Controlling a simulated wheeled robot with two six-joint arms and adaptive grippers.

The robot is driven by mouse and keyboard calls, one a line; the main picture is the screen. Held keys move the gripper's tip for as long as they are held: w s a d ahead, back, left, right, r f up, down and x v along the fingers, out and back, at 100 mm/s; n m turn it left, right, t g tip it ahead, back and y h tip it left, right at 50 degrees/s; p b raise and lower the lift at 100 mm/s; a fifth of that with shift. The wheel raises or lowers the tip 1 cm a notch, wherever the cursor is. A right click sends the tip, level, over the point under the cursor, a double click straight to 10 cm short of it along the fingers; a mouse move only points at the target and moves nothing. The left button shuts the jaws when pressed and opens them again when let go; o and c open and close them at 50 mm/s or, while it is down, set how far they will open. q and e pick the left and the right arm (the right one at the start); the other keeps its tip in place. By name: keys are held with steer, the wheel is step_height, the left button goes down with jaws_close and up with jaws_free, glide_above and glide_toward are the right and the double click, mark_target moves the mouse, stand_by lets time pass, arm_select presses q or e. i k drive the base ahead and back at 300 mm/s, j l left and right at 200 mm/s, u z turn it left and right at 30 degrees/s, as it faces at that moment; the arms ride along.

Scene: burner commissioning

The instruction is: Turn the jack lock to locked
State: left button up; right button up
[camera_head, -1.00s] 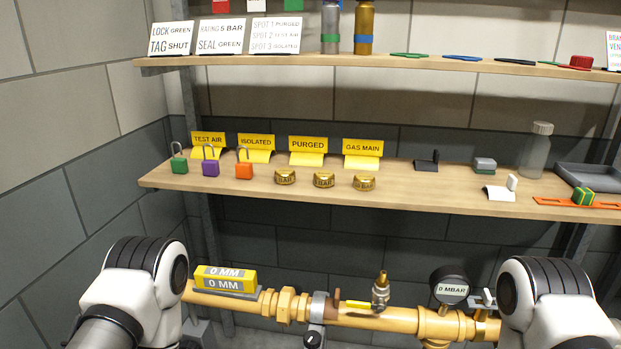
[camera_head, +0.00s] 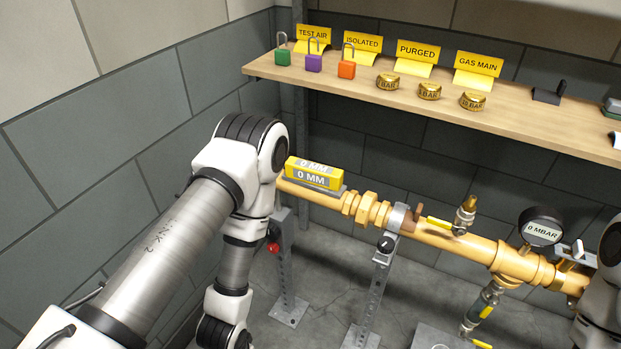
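A black round knob (camera_head: 386,244) with a pale mark sits at the top of a perforated grey stand (camera_head: 376,290) under the brass pipe (camera_head: 435,236). It looks like the jack lock, but no label on it is readable. A red knob (camera_head: 273,247) sits on another stand (camera_head: 287,280) further left, partly behind my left arm. Which way the black knob's mark reads, locked or unlocked, I cannot tell. My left arm comes in from the left and bends down left of the stands; its gripper is out of the picture. Only a piece of my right arm shows at the right edge.
A yellow 0 MM level (camera_head: 314,174) rests on the pipe's left end. A yellow-handled valve (camera_head: 440,224) and a 0 MBAR gauge (camera_head: 541,228) are further right. The wooden shelf (camera_head: 520,125) with padlocks, caps and signs overhangs behind. Floor (camera_head: 325,300) between the stands is clear.

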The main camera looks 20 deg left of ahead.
mark_target(273, 247)
steer(key=j+u, duration=0.1)
steer(key=u, duration=0.35)
steer(key=j+u, duration=0.15)
steer(key=u, duration=0.25)
